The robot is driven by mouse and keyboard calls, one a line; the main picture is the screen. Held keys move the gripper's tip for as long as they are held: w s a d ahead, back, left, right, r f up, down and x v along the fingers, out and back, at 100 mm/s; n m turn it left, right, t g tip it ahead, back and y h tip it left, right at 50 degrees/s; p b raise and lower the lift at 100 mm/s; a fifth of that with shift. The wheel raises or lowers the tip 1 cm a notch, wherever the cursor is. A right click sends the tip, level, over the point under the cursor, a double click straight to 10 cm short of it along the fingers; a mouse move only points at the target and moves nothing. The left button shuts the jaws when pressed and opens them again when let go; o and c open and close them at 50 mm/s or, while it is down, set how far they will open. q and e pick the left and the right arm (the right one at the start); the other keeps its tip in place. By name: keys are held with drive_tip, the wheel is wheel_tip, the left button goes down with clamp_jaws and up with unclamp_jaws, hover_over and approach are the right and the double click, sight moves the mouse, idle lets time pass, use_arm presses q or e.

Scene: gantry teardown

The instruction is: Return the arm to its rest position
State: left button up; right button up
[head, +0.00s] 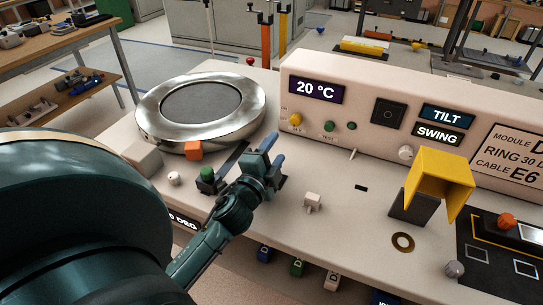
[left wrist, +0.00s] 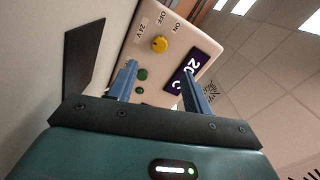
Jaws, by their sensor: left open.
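My left arm comes in from the left in the head view, and my left gripper (head: 269,152) is above the bench top, between the round metal ring and the console. Its two blue fingers are apart with nothing between them. In the left wrist view the open fingers (left wrist: 160,85) point toward the console face with its yellow knob (left wrist: 160,44) and the purple temperature display (left wrist: 186,66). My right gripper does not show in either view.
The metal ring (head: 203,106) stands left of the gripper. A green button (head: 207,175) and an orange block (head: 194,150) are near the arm. The console (head: 365,110) stands behind. A yellow guard (head: 440,177), a brass ring (head: 402,242) and a dark panel (head: 490,245) lie to the right.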

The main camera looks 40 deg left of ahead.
use_arm(q)
drive_tip(key=shift+v, duration=0.8)
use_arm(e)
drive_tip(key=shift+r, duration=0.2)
